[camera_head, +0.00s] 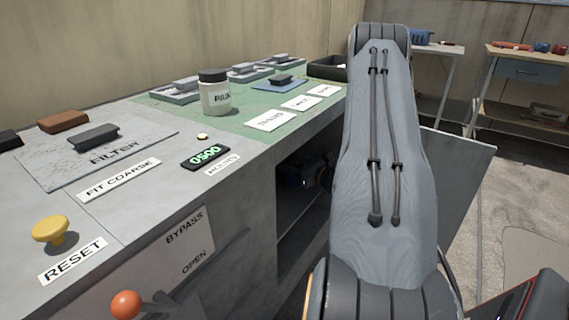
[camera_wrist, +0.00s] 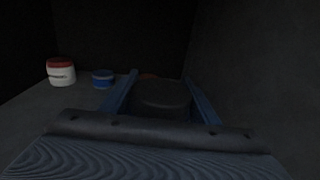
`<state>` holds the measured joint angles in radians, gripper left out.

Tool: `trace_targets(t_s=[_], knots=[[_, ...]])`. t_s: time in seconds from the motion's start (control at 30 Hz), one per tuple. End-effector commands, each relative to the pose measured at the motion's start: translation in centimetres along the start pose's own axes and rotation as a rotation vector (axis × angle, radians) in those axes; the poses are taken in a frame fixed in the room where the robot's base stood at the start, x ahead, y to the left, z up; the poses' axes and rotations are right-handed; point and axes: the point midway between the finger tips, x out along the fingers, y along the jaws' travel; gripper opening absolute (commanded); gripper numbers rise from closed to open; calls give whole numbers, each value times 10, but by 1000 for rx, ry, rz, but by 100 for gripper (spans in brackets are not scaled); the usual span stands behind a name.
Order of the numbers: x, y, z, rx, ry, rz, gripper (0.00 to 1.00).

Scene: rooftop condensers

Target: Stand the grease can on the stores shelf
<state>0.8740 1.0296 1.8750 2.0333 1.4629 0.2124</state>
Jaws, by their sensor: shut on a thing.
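In the wrist view, my gripper (camera_wrist: 160,84) has its two blue fingers on either side of a dark, rounded, can-like thing (camera_wrist: 162,98), and is shut on it. I cannot read any label on it, so I cannot confirm that it is the grease can. They are inside a dark compartment with a grey floor (camera_wrist: 35,108), which may be the stores shelf. Whether the held thing touches the floor is hidden. In the head view, my arm reaches down beside the open bay (camera_head: 290,205) under the counter and hides much of it.
In the compartment, a white tub with a red lid (camera_wrist: 61,73) and a low blue tin (camera_wrist: 103,79) stand left of my gripper. A wall (camera_wrist: 250,70) rises close on the right. On the counter are a white jar (camera_head: 215,97) and a yellow knob (camera_head: 51,229).

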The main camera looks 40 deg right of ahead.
Motion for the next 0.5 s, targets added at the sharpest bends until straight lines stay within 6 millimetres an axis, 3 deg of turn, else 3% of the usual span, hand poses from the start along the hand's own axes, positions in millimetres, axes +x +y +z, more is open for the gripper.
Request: trace_targets(t_s=[0.33,0.37,0.47,0.5], knots=[[0,-1,-2,-1,-1,-1,18],[0,0,-3,0,0,-1,56],[0,0,-2,0,0,-1,73],[0,0,-2,0,0,-1,73]])
